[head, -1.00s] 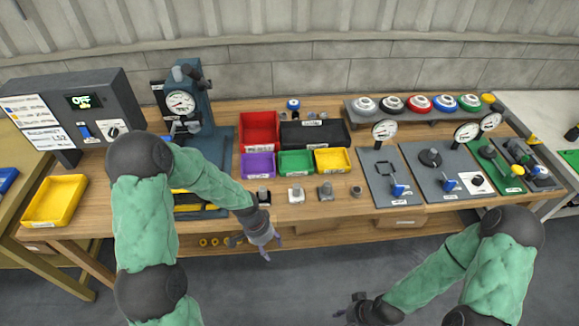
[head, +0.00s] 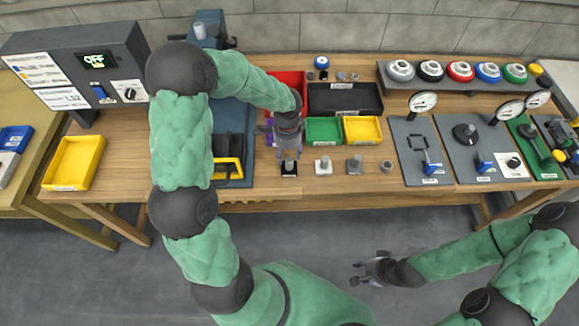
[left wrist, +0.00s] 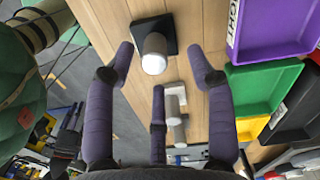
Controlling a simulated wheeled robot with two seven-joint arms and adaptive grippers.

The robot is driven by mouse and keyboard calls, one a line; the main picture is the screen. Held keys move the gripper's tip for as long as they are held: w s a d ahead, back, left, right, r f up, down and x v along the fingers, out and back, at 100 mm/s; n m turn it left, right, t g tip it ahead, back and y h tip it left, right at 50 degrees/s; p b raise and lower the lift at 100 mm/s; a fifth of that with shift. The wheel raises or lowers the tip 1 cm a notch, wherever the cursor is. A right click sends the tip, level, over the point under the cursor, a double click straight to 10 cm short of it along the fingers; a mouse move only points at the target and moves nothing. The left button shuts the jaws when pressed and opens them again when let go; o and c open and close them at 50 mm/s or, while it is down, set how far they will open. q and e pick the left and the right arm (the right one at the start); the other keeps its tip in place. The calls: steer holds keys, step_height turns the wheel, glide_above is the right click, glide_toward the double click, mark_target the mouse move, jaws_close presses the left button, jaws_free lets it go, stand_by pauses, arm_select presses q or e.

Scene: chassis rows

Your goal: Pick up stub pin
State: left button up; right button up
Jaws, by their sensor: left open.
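Several small parts stand in a row on the wooden bench. One has a black square base (head: 289,174) and an upright pale round pin; it also shows in the left wrist view, with its light pin (left wrist: 154,62) between the spread fingers. Right of it stand a white-based pin (head: 323,167), a grey block with a pin (head: 355,166) and a small grey cylinder (head: 386,166). I cannot tell which is named the stub pin. My left gripper (head: 288,152) is open, pointing down above the black-based part, holding nothing. My right gripper (head: 358,273) looks open and empty, in front of the bench.
Behind the row are purple (left wrist: 275,25), green (head: 323,130) and yellow (head: 362,130) bins, with a red bin (head: 290,84) and a black tray (head: 345,98) farther back. Gauge plates (head: 420,150) lie to the right. A yellow bin (head: 75,162) stands at the left.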

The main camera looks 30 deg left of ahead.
mark_target(289, 159)
arm_select(q)
steer(key=f, duration=0.1)
steer(key=f+b, duration=0.1)
steer(key=f, duration=0.2)
steer(key=shift+s+d+f+b, duration=0.1)
steer(key=shift+s+d+b, duration=0.1)
steer(key=shift+d+b, duration=0.15)
steer(key=shift+f, duration=0.45)
steer(key=shift+r, duration=0.1)
jaws_close()
